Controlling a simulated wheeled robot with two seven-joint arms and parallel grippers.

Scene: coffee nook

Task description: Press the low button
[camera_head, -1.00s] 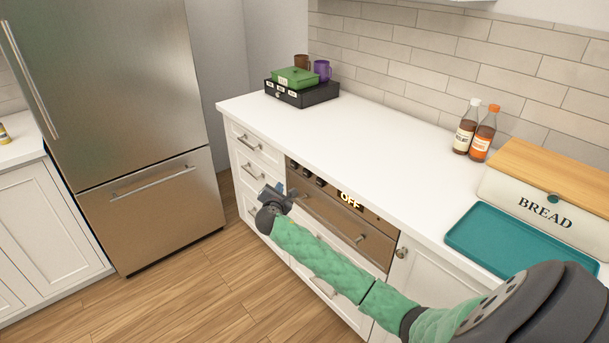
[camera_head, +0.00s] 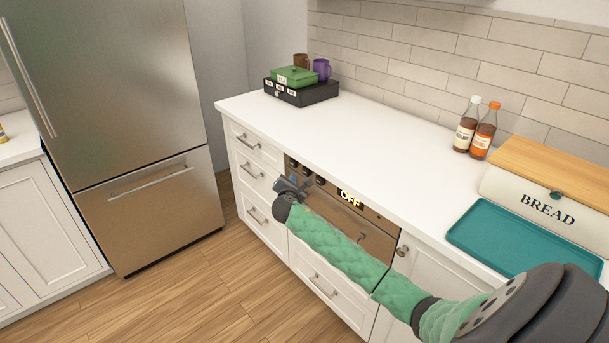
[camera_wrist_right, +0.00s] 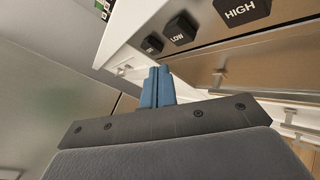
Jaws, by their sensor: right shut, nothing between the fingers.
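The low button (camera_wrist_right: 178,30) is a black block labelled LOW on the brown front panel (camera_wrist_right: 208,43). In the head view my right gripper (camera_head: 281,185) is in front of the panel's left end, beside the buttons. A display reads OFF (camera_head: 350,199). My left gripper is not in view.
A white counter (camera_head: 385,142) runs above the panel. Drawer handles (camera_head: 258,215) stick out at left and below. A teal tray (camera_head: 520,255), bread box (camera_head: 545,210) and bottles (camera_head: 475,128) stand on the right. The wooden floor ahead is clear.

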